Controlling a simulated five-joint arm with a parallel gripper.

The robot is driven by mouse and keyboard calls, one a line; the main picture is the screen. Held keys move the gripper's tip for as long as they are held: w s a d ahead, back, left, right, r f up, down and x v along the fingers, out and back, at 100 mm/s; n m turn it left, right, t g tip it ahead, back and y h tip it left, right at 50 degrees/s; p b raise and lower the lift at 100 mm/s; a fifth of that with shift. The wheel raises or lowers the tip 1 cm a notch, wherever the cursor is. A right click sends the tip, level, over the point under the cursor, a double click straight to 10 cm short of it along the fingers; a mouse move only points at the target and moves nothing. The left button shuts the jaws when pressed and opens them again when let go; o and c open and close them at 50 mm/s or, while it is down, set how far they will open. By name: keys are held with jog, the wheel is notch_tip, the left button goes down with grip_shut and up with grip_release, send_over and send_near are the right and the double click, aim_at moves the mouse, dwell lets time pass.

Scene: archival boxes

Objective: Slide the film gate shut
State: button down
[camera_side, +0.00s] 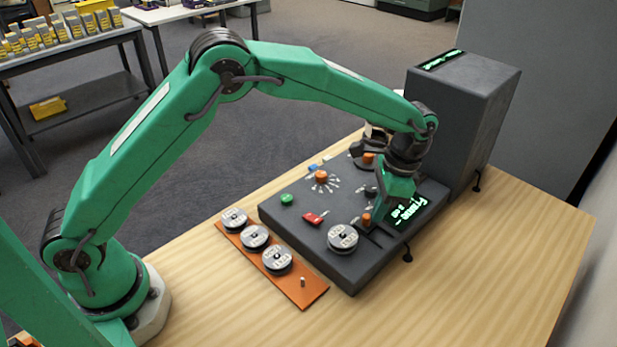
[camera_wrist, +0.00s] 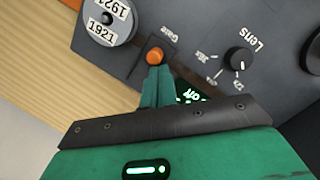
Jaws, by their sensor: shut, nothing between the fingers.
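The film gate's orange knob (camera_wrist: 155,56) sits by a dark slot next to the word "Gate" in the wrist view. In the side view the orange knob (camera_side: 366,218) stands on the dark panel, left of my fingertips. My gripper (camera_wrist: 158,82) is shut and empty, its fingertips right beside the knob in the wrist view. I cannot tell whether they touch it. In the side view my gripper (camera_side: 379,212) points down at the panel, and its fingers hide part of the slot.
A film reel (camera_side: 342,237) sits near the panel's front edge. A black Lens knob (camera_wrist: 239,60) stands right of the gate. An orange rack (camera_side: 313,291) holds three reels.

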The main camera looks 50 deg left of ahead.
aim_at(391, 228)
jog(key=shift+w+d, duration=0.1)
jog(key=shift+w, duration=0.05)
jog(key=shift+w+d, duration=1.3)
jog(key=shift+d, duration=0.05)
jog(key=v, duration=1)
jog(key=shift+s+d, duration=0.2)
jog(key=shift+d, duration=0.15)
jog(key=shift+r, duration=0.15)
